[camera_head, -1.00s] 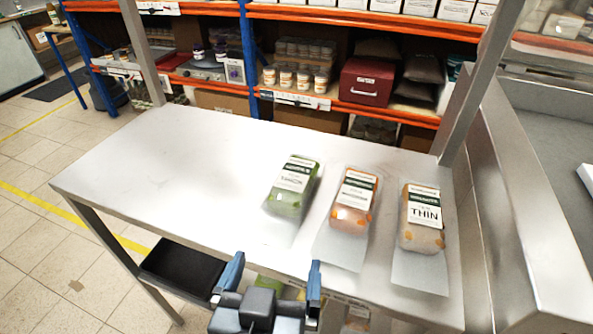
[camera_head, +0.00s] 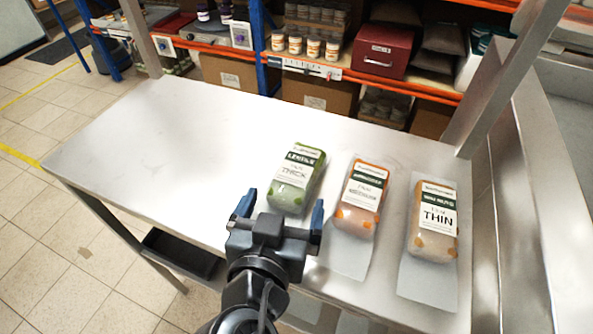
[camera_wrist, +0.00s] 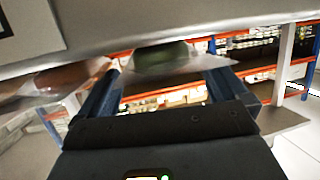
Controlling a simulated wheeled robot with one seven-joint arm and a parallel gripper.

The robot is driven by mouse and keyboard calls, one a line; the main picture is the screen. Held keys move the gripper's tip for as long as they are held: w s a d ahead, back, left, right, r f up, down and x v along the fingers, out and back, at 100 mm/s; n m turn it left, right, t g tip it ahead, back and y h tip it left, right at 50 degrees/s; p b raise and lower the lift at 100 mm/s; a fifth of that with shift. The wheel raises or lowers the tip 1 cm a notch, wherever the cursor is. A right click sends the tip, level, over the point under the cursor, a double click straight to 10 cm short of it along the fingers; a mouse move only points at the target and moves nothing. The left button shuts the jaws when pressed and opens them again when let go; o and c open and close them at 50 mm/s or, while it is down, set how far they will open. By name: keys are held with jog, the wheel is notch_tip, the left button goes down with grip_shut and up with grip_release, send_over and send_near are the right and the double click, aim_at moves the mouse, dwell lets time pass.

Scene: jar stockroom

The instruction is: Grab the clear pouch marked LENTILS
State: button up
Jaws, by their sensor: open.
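The clear pouch marked LENTILS (camera_head: 298,180) lies on the white worktop (camera_head: 200,135), left of two other pouches. It has green contents and a white label with a dark green band, also reading THICK. My gripper (camera_head: 282,208) is open and empty at the near end of this pouch, its fingers spread to either side in the head view. In the wrist view a green pouch (camera_wrist: 165,60) shows between and beyond the fingertips (camera_wrist: 168,80). I cannot tell the exact height gap between the fingers and the worktop.
A pouch with orange contents (camera_head: 360,200) lies close to the right; its band is too small to read surely. A pouch marked THIN (camera_head: 433,220) lies further right, near a metal post. The worktop's left is clear. Shelves with jars and a red box (camera_head: 382,50) stand behind.

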aim_at(285, 199)
jog(key=shift+x, duration=1.7)
jog(key=shift+a, duration=0.1)
jog(key=c, duration=1.1)
jog(key=shift+r, duration=0.15)
